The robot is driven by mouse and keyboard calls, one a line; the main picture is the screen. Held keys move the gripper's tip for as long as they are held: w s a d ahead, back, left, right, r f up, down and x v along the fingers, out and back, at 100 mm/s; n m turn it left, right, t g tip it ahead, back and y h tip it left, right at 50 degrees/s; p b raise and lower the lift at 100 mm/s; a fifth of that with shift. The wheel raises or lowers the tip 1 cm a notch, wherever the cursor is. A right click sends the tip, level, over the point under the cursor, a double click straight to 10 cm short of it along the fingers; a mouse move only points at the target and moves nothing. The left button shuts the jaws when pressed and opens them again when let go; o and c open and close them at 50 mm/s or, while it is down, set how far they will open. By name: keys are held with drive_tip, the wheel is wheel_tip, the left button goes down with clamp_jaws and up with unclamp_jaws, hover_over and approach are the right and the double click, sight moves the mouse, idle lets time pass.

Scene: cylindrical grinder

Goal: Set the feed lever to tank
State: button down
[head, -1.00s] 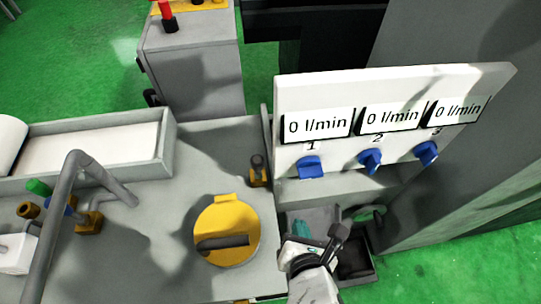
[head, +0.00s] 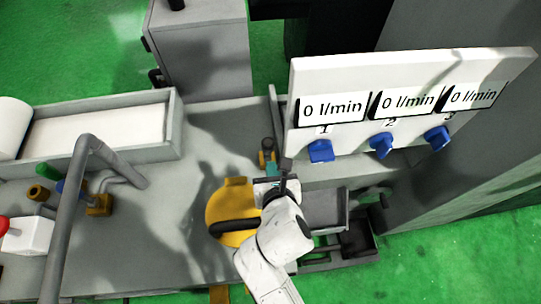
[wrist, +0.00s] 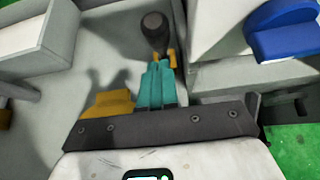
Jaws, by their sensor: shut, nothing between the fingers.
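A small upright lever with a dark round knob (head: 267,145) and a yellow base stands on the grey bench, left of the white panel. Its knob also shows in the wrist view (wrist: 155,24), top middle. No label shows on it. My gripper (head: 272,169), with teal fingers, is just in front of this lever. In the wrist view the shut, empty fingers (wrist: 158,78) point at the lever and partly hide its base; I cannot tell whether they touch. A yellow disc (head: 222,211) with a dark handle (head: 235,228) lies left of my wrist, partly covered by my arm.
The white panel (head: 420,75) with three 0 l/min displays and several blue knobs (head: 321,151) stands close on the right. A bent grey pipe (head: 78,180) and a paper-lined tray (head: 95,130) are on the left. A grey tray (head: 325,208) sits below the panel.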

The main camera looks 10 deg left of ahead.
sight(267, 139)
drive_tip(key=shift+w+a+r, duration=0.2)
drive_tip(key=shift+w+r, duration=0.05)
drive_tip(key=shift+w, duration=0.45)
drive_tip(key=shift+w+a+r, duration=0.2)
drive_tip(key=shift+w, duration=0.5)
drive_tip(key=shift+w+a+r+p, duration=0.1)
drive_tip(key=shift+w+r+p, duration=0.3)
drive_tip(key=shift+p, duration=0.3)
drive_tip(key=shift+w+a+r+p, duration=0.2)
drive_tip(key=shift+w+r+p, duration=0.2)
drive_tip(key=shift+w+p, duration=0.45)
drive_tip(key=shift+w+a+p, duration=0.2)
drive_tip(key=shift+w+p, duration=0.2)
drive_tip(key=shift+w, duration=0.05)
drive_tip(key=shift+s+f, duration=0.1)
